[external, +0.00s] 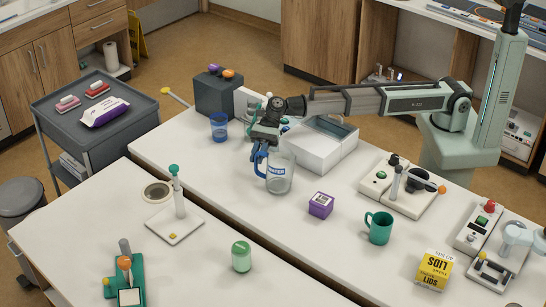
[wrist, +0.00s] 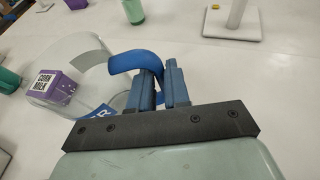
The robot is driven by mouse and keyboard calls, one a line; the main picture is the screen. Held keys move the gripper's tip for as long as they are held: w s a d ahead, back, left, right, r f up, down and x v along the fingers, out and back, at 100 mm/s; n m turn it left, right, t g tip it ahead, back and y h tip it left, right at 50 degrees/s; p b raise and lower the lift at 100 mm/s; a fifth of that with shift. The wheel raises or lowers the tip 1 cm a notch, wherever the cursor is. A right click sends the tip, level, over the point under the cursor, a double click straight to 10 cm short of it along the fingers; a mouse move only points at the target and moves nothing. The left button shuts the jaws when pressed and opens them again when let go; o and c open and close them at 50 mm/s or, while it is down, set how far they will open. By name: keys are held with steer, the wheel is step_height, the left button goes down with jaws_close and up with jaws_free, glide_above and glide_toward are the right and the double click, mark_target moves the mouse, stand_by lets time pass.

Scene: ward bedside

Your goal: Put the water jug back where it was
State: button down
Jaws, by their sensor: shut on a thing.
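The water jug (external: 281,174) is clear, with a blue handle (external: 260,157) and a blue label, on the near half of the back table in the external view. It is upright; I cannot tell whether its base touches the table. My gripper (external: 263,143) is shut on the handle, above and left of the jug body. In the wrist view, my gripper (wrist: 160,85) has its blue fingers at the blue handle (wrist: 135,60). The jug body (wrist: 72,70) lies to their left, partly hidden by my gripper.
A purple corn milk box (external: 320,205) and a green mug (external: 379,228) stand to the right. A blue cup (external: 219,127) stands at left, and a white open box (external: 325,150) behind. A gap separates the front table (external: 200,265). Bare tabletop lies left of the jug.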

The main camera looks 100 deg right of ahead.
steer(key=c, duration=1.1)
jaws_free()
steer(key=shift+d, duration=0.1)
steer(key=v, duration=1.1)
steer(key=shift+s+d+r, duration=0.2)
steer(key=shift+d+r, duration=0.05)
steer(key=shift+d, duration=0.05)
